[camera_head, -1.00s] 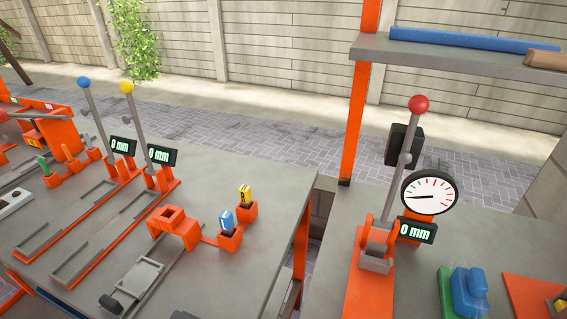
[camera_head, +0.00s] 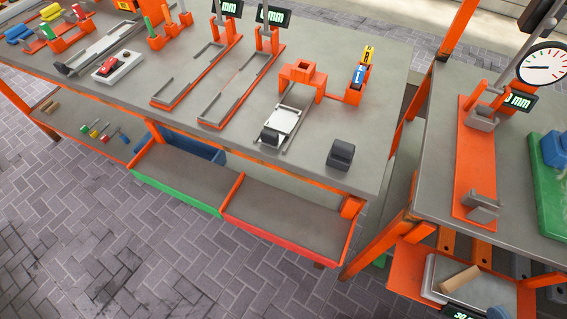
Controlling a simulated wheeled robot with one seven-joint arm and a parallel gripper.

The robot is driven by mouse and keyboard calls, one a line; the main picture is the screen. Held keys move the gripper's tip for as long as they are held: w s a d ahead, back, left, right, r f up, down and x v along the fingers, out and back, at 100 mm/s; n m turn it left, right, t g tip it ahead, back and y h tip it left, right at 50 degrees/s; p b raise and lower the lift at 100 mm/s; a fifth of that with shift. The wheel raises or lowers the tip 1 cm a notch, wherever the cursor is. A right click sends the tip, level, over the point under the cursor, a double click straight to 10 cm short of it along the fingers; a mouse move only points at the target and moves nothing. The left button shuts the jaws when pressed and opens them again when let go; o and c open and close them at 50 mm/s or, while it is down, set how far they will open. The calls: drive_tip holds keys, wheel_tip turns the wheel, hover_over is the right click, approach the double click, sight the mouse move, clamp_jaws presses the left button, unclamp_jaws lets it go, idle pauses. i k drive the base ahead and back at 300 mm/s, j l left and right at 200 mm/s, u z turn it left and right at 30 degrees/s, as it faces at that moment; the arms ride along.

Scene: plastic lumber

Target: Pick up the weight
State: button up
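A dark grey, rounded block that looks like the weight (camera_head: 340,154) sits alone on the grey table (camera_head: 310,170), close to its front right corner. It stands clear of the things around it. A smaller dark cylinder (camera_head: 270,135) lies at the front end of a light sliding plate (camera_head: 284,121), to the left of the block. My gripper is not in view.
Orange fixtures (camera_head: 303,75) and a blue and yellow pair of pieces (camera_head: 360,75) stand behind. A gap separates this table from the right bench (camera_head: 510,190). Green and red-edged bins (camera_head: 275,235) hang below the front edge. Paved floor (camera_head: 150,270) in front is free.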

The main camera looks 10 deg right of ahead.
sight(340, 157)
drive_tip(key=z, duration=1.2)
drive_tip(key=u, duration=1.25)
drive_tip(key=i+j, duration=0.2)
drive_tip(key=j, duration=0.15)
drive_tip(key=i+j, duration=0.15)
drive_tip(key=j, duration=0.25)
drive_tip(key=i+j+z, duration=0.1)
drive_tip(key=j, duration=0.25)
drive_tip(key=i+j, duration=0.25)
drive_tip(key=j, duration=0.15)
drive_tip(key=i+j+z, duration=0.1)
drive_tip(key=j, duration=0.3)
drive_tip(key=i, duration=0.1)
